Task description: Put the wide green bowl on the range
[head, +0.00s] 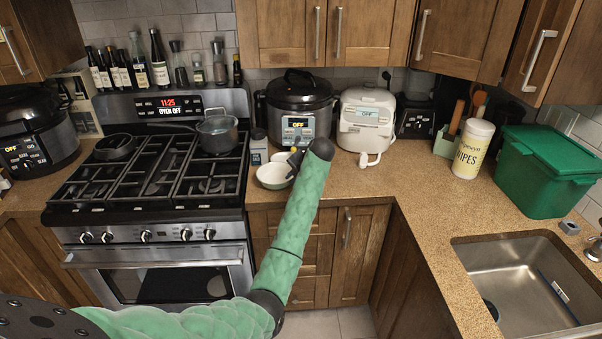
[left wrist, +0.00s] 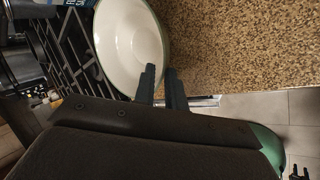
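The wide green bowl (head: 272,177), green outside and cream-white inside, sits on the counter just right of the range (head: 150,180). My left gripper (head: 296,158) is at the bowl's right side, partly hidden behind my green forearm. In the left wrist view the bowl (left wrist: 125,40) is upright. The two dark fingers of my left gripper (left wrist: 164,76) stand apart at its rim, one over the inside and one outside. A gap shows between them. A small pot (head: 217,133) and a dark pan (head: 115,146) stand on the range. My right gripper does not show.
Behind the bowl are another pale dish (head: 282,157), a small box (head: 258,150), a black cooker (head: 296,103) and a white rice cooker (head: 366,122). Wipes (head: 473,148), a green bin (head: 545,170) and a sink (head: 525,285) are at right. The front middle burners are clear.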

